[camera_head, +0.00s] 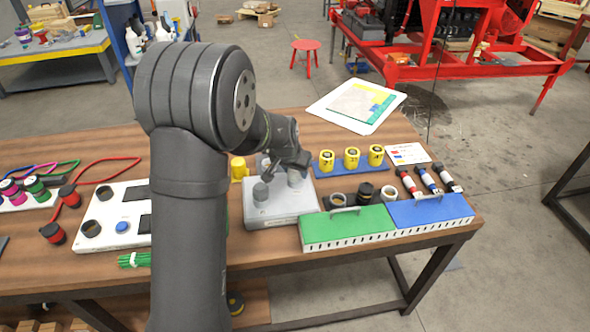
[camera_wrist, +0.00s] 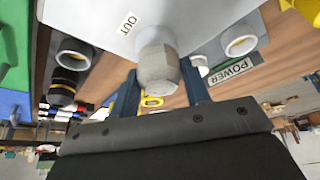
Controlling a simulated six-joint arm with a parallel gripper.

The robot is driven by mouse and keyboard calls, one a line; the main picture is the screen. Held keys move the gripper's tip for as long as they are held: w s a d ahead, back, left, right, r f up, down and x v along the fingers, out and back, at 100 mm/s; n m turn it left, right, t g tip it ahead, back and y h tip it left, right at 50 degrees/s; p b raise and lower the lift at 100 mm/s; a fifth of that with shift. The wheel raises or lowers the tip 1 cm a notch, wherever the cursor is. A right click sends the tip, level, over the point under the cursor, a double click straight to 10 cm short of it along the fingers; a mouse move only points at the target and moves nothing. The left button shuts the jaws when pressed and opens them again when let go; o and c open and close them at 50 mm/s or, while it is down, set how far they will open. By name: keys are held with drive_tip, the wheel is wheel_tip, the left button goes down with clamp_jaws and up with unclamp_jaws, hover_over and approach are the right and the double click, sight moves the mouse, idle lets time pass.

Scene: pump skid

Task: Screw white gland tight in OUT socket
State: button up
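The white gland (camera_wrist: 157,68), pale grey with a hex-sided body, stands at the box face beside the OUT label (camera_wrist: 127,23) in the wrist view. Its base meets a round collar on the pale box (camera_wrist: 85,12); the thread is hidden. My gripper (camera_wrist: 160,85) has one dark blue finger on each side of the gland, and the fingers appear to touch it. In the head view my gripper (camera_head: 292,163) is over the right side of the grey box (camera_head: 283,212), partly hiding a pale fitting there. I cannot tell how tight the gland sits.
A rack with yellow cylinders (camera_head: 351,157) and a row of rings (camera_head: 365,192) stand close by. A white panel (camera_head: 120,215) lies left.

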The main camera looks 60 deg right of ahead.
drive_tip(key=shift+m+g, duration=0.8)
drive_tip(key=shift+m, duration=1.3)
drive_tip(key=shift+m+g+y, duration=0.25)
drive_tip(key=shift+m+g, duration=0.2)
drive_tip(key=shift+m, duration=0.8)
drive_tip(key=shift+m+g+y, duration=0.25)
drive_tip(key=shift+m+g, duration=0.2)
drive_tip(key=shift+m, duration=0.8)
drive_tip(key=o, duration=1)
drive_tip(key=shift+o, duration=0.2)
drive_tip(key=v, duration=1.7)
drive_tip(key=shift+a, duration=0.1)
